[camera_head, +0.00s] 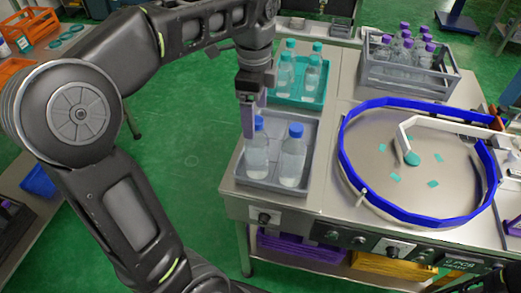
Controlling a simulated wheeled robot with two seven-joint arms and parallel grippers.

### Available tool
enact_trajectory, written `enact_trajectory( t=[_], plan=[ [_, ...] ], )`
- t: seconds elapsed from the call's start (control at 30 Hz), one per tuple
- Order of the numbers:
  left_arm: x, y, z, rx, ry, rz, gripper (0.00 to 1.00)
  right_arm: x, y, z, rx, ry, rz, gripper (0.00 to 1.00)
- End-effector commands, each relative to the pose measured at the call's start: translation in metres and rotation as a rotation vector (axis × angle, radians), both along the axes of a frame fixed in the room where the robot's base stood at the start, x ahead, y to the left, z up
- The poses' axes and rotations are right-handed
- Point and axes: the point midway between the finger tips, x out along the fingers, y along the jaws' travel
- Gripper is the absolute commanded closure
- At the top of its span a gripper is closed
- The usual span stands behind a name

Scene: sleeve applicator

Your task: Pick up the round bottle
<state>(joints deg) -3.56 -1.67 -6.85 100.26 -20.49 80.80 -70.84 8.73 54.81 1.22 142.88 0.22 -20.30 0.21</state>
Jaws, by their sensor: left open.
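Two clear bottles with blue caps stand upright in a grey tray (308,129) at the table's near left corner. The right one (292,160) is in full view and looks round. The left one (257,155) stands beside it, with its cap partly behind my gripper. My left gripper (254,118) points down over the tray, open, with its fingers at the left bottle's cap. I cannot tell whether they touch it. Several teal-capped bottles (312,78) stand in a teal tray (300,101) behind. My right gripper is not in view.
A grey crate (408,86) holds several purple-capped bottles at the back right. A round turntable with a blue rim (425,218) and a white curved guide (440,120) fills the table's right side. Purple (300,249) and yellow (390,266) bins sit below. Green floor lies left.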

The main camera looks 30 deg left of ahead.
Motion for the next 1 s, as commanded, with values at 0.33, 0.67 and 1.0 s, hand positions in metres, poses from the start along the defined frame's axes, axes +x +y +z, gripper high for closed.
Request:
enact_trajectory(
  t=[0.33,0.67,1.0],
  plan=[
    [0.0,-0.001,-0.028,0.0,0.0,-0.001,0.16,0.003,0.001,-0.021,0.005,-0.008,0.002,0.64],
    [0.0,0.0,-0.027,0.0,0.0,0.0,0.16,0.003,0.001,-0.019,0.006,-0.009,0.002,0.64],
    [0.0,-0.002,-0.066,0.001,0.003,0.0,0.16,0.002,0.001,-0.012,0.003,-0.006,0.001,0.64]
  ],
)
